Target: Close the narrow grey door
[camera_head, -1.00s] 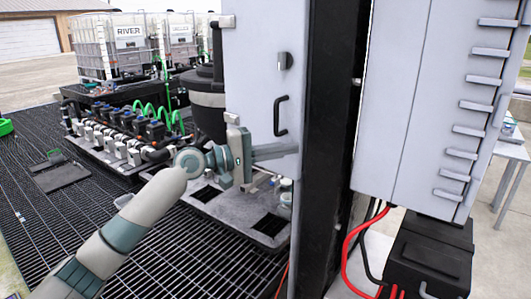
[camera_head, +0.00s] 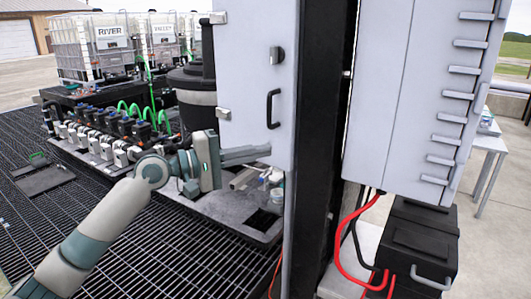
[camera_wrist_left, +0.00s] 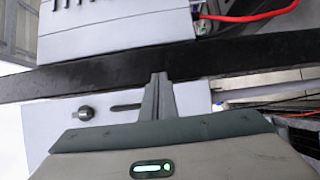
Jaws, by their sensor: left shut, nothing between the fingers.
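The narrow grey door (camera_head: 240,65) hangs on the left of a black post in the head view. It has a black pull handle (camera_head: 273,109) and a small knob latch (camera_head: 277,56) above it. My left gripper (camera_head: 268,152) is shut and empty, with its fingers in front of the door's lower part, below the handle; I cannot tell whether they touch. In the left wrist view the gripper fingers (camera_wrist_left: 159,82) overlap the door (camera_wrist_left: 45,120), beside the handle and knob. My right gripper is not in view.
The black post (camera_head: 318,130) stands right of the door. A large grey cabinet (camera_head: 400,90) hangs right of it, with red cables and a black case (camera_head: 415,240) below. Tanks and a valve manifold (camera_head: 100,135) stand behind on the left. Black grating (camera_head: 130,240) covers the floor.

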